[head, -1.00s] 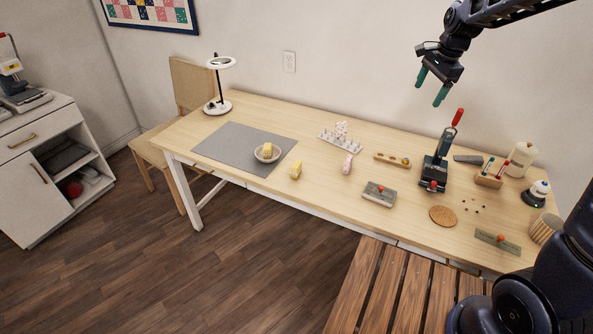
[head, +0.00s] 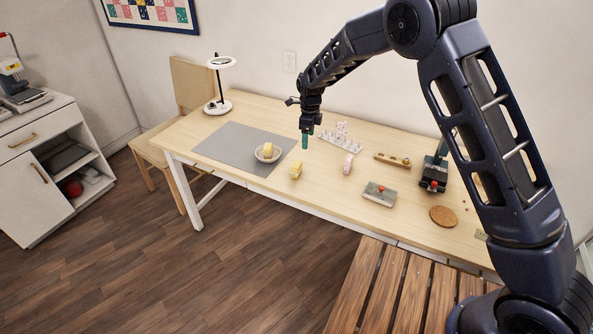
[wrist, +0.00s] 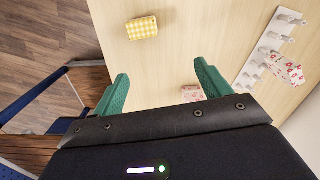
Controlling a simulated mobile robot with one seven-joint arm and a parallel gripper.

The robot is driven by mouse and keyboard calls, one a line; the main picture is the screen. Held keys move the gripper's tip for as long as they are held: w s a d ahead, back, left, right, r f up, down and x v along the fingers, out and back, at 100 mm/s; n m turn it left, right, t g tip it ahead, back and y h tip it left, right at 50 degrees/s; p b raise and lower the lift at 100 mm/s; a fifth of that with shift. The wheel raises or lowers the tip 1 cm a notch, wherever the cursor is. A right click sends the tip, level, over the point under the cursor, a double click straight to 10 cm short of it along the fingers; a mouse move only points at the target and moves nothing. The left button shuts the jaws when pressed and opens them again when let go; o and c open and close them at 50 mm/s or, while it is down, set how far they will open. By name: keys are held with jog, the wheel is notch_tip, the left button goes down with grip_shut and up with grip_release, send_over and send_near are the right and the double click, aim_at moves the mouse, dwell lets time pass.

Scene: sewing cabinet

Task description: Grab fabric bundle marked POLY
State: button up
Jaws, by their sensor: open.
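No POLY marking is readable on any bundle. A yellow checked bundle (head: 296,171) lies on the table right of the grey mat; the wrist view shows it (wrist: 142,28) beyond my fingertips. Another yellow bundle (head: 268,150) sits in a small bowl (head: 260,157) on the mat. A pink-and-white patterned bundle (head: 348,164) lies farther right; it shows partly hidden behind my gripper in the wrist view (wrist: 192,93). Another patterned piece (wrist: 287,69) is at the white pegged rack (wrist: 262,45). My gripper (head: 305,139) is open and empty, pointing down above the table; it also shows in the wrist view (wrist: 162,77).
A ring lamp (head: 218,100) stands at the table's back left. A wooden strip (head: 392,159), a grey block with a red knob (head: 379,194), a dark press (head: 434,174) and a cork disc (head: 444,216) occupy the right. Bare tabletop surrounds the loose yellow bundle.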

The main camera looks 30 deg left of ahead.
aim_at(297, 164)
jog(key=shift+m, duration=0.4)
jog(key=s+a+f, duration=0.1)
jog(key=f, duration=0.1)
jog(key=s+a+f, duration=0.1)
jog(key=a+f, duration=0.1)
jog(key=shift+s+a, duration=0.3)
jog(key=shift+s, duration=0.05)
jog(key=shift+a+f, duration=0.1)
jog(key=shift+f, duration=0.1)
notch_tip(297, 164, down, 5)
jog(key=shift+f, duration=0.15)
jog(key=shift+s+d+f, duration=0.15)
jog(key=shift+f, duration=1.15)
jog(key=shift+s+d+f, duration=0.15)
jog(key=shift+f, duration=1.1)
jog(key=c, duration=1)
